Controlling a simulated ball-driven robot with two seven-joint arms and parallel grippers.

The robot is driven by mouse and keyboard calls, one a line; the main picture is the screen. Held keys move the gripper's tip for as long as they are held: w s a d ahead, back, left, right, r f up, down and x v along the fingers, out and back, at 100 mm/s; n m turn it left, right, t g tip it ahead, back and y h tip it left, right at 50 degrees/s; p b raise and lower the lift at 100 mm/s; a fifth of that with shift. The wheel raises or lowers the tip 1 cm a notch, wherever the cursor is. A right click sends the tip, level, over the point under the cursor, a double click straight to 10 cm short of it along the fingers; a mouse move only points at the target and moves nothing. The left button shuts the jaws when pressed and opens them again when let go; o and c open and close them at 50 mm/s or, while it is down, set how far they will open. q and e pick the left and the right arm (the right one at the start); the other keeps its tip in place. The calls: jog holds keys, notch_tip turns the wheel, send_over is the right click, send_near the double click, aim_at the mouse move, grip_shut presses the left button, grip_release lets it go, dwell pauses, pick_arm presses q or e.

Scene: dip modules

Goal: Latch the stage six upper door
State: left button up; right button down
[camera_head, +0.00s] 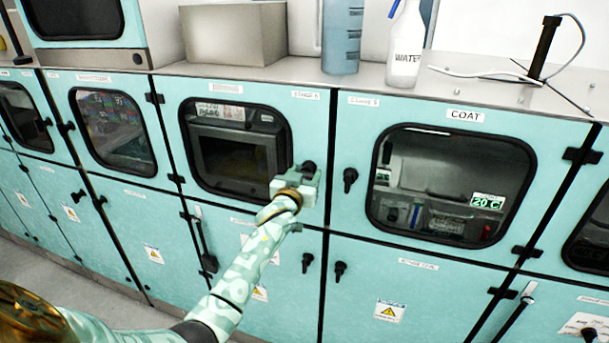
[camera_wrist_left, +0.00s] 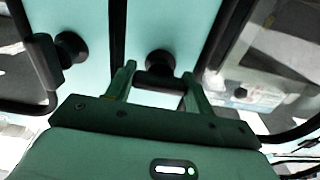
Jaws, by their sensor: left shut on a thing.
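A pale teal upper door (camera_head: 311,121) with a dark rounded window stands left of the COAT door. It looks flush with its frame; its small label is too blurred to read surely. My left gripper (camera_head: 308,180) is at this door's right edge, shut on the black latch handle (camera_head: 309,167). In the left wrist view, the latch's round knob and crossbar (camera_wrist_left: 160,62) show between the two fingers of the gripper (camera_wrist_left: 158,88). The fingers hide part of the handle. My right gripper is not in view.
The COAT door (camera_head: 436,119), with its own black latch (camera_head: 350,179), is just to the right. Lower doors with latches (camera_head: 307,262) run beneath. A water bottle (camera_head: 405,50), a blue cylinder (camera_head: 342,38) and a grey box (camera_head: 235,34) stand on the counter above.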

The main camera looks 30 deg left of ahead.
pick_arm(q)
jog(key=m, duration=0.4)
jog(key=shift+p, duration=0.35)
jog(key=m, duration=0.4)
jog(key=shift+m, duration=0.3)
jog(key=m, duration=0.4)
jog(key=shift+f+m, duration=0.1)
jog(key=shift+m, duration=0.2)
jog(key=m, duration=0.4)
jog(key=shift+m, duration=0.3)
jog(key=o, duration=1)
